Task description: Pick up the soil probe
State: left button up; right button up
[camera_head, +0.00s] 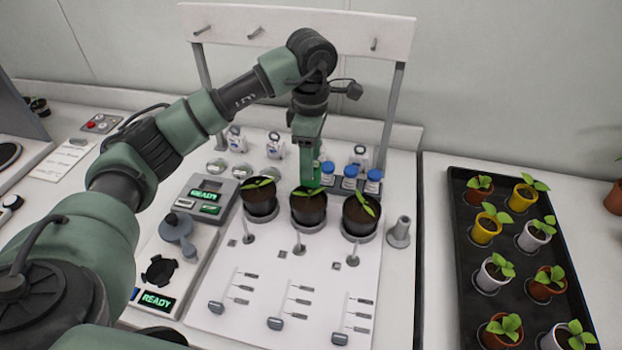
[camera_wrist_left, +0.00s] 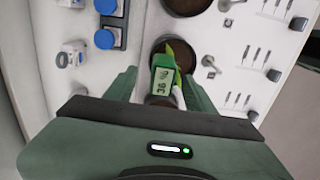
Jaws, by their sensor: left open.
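The soil probe (camera_wrist_left: 162,80) shows in the left wrist view as a green body with a lit display, at the middle pot with a seedling leaf beside it. My left gripper (camera_head: 311,178) points down over the middle dark pot (camera_head: 308,212) in the head view. Its jaws are open, with one finger on each side of the probe in the wrist view. In the head view the probe is hard to tell apart from the green gripper. Whether its lower end is in the soil is hidden. My right gripper is not in view.
Dark pots stand left (camera_head: 261,200) and right (camera_head: 360,214) of the middle one. Blue-capped bottles (camera_head: 350,175) stand in a rack close behind the gripper. A grey rack frame (camera_head: 387,115) rises behind. A black tray (camera_head: 455,260) of potted seedlings is at right.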

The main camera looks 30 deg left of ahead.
aim_at(311, 187)
pick_arm(q)
jog(key=shift+s+f+p, duration=0.2)
jog(key=shift+f+p, duration=0.3)
jog(key=shift+f, duration=0.3)
notch_tip(311, 187, down, 4)
jog(key=shift+r+p, duration=0.2)
jog(key=shift+p, duration=0.65)
jog(key=shift+f, duration=0.5)
grip_shut()
jog(key=shift+r, duration=0.1)
